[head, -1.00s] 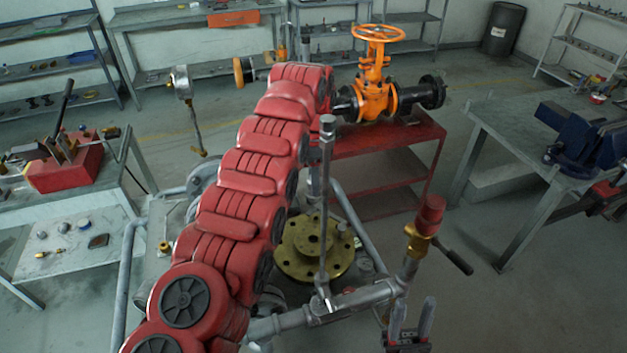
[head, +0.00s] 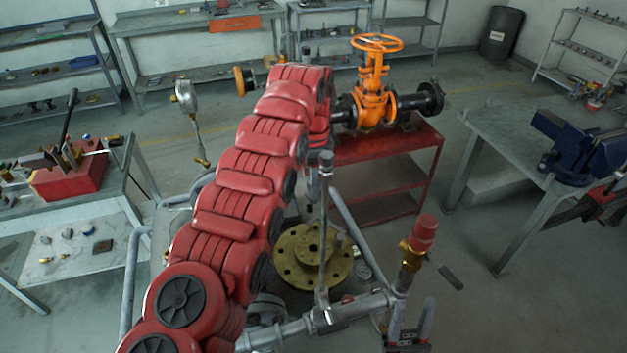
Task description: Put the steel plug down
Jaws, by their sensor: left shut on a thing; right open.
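My red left arm comes in from the lower left and bends down at its far end. My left gripper (head: 312,186) appears as a grey part below that end, mostly hidden by the arm and an upright steel rod. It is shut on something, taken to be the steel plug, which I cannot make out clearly. Below it is a round brass-coloured flange (head: 314,256) with bolt holes and a raised hub; whether anything touches it I cannot tell. My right gripper (head: 410,322) is at the bottom, fingers up, open and empty.
The upright steel rod (head: 325,235) and grey pipes (head: 350,312) surround the flange. A red-capped brass fitting (head: 422,232) stands to the right. An orange gate valve (head: 373,100) sits on a red cart (head: 385,148) behind. Benches stand left and right; floor is free at lower right.

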